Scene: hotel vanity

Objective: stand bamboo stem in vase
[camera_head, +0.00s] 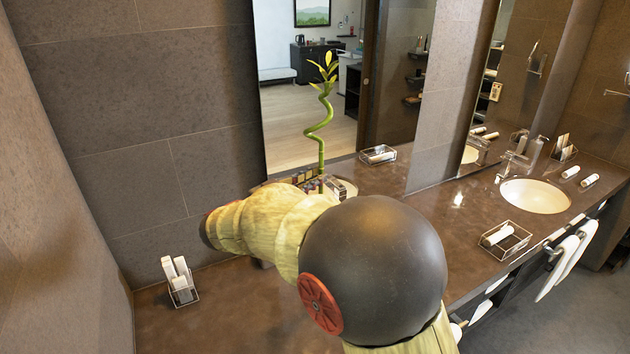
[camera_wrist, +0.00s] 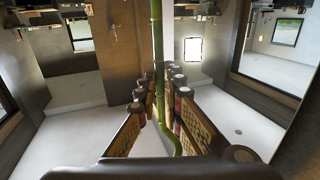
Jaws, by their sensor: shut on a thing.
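The bamboo stem (camera_head: 320,138) is green, with a spiral middle and yellow-green leaves at its top. It stands about upright above the counter in the head view. My gripper (camera_head: 314,184) is shut on it near its lower part, mostly hidden behind my arm. In the wrist view the stem (camera_wrist: 158,55) runs between the two fingers (camera_wrist: 158,92) and bends below them. I cannot make out a vase in either view. My arm hides part of the counter, and the stem's lower end is hidden in the head view.
The brown counter (camera_head: 400,185) runs to the right, to a white basin (camera_head: 535,196). A wire holder with white items (camera_head: 180,280) stands at the left. Wire trays stand at the back (camera_head: 378,155) and right (camera_head: 503,239). A mirror and tiled wall are behind.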

